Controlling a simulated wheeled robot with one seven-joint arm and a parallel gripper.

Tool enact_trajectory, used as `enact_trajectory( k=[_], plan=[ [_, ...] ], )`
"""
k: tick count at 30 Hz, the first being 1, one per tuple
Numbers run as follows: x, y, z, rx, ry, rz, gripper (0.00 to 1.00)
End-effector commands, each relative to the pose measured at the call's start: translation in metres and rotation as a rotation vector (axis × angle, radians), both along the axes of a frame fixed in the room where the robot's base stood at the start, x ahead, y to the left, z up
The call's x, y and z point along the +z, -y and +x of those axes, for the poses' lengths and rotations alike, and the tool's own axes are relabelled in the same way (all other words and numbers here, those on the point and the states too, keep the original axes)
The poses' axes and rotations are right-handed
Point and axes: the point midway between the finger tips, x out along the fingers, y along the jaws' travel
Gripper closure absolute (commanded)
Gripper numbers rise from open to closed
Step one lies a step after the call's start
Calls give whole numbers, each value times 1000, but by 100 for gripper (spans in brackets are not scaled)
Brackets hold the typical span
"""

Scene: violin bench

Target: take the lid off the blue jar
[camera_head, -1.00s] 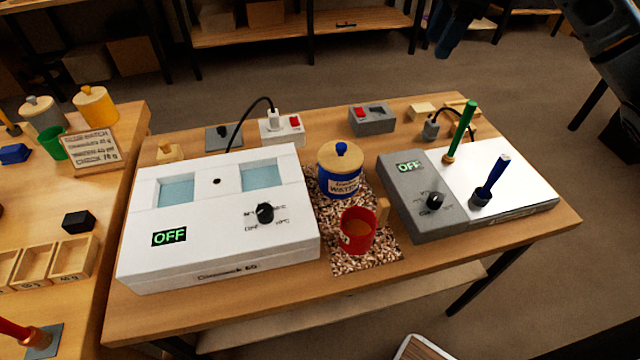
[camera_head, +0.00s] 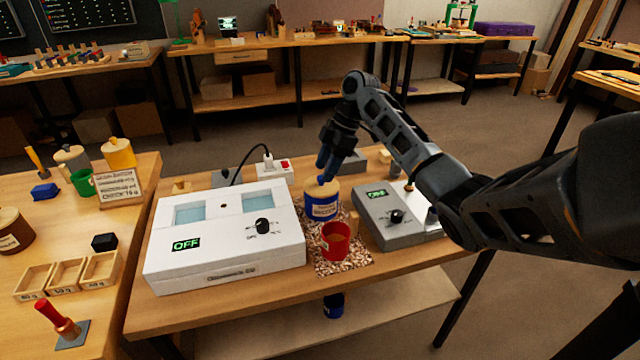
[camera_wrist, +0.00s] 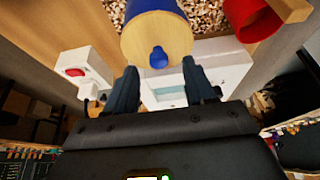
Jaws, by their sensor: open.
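The blue jar (camera_head: 322,208) stands upright on a speckled mat on the bench, with its pale wooden lid (camera_head: 317,189) on it. In the wrist view the round lid (camera_wrist: 140,38) shows its blue knob (camera_wrist: 158,57). My gripper (camera_head: 326,174) is over the lid in the head view, hiding the knob there. In the wrist view its two fingers (camera_wrist: 162,84) are spread apart and empty, with the knob just beyond the gap between them. I cannot tell whether they touch anything.
A red cup (camera_head: 336,242) stands close in front of the jar. A white heating box (camera_head: 222,250) is on the left and a grey device (camera_head: 385,222) on the right. A white socket block (camera_head: 272,172) is behind. Another blue container (camera_head: 334,306) stands on the lower shelf.

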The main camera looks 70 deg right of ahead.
Motion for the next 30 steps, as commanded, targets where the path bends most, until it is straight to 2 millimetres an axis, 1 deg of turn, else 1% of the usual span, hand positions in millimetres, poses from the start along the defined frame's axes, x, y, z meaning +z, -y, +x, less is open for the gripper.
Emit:
enact_trajectory(
  k=[3, 6, 14, 30],
  plan=[
    [-13, -4, 4, -1, -1, 1, 46],
    [-20, -6, 6, -1, 0, 2, 46],
    [-22, -6, 7, 0, 1, -1, 47],
    [-22, -6, 7, 0, 0, 0, 99]
  ],
)
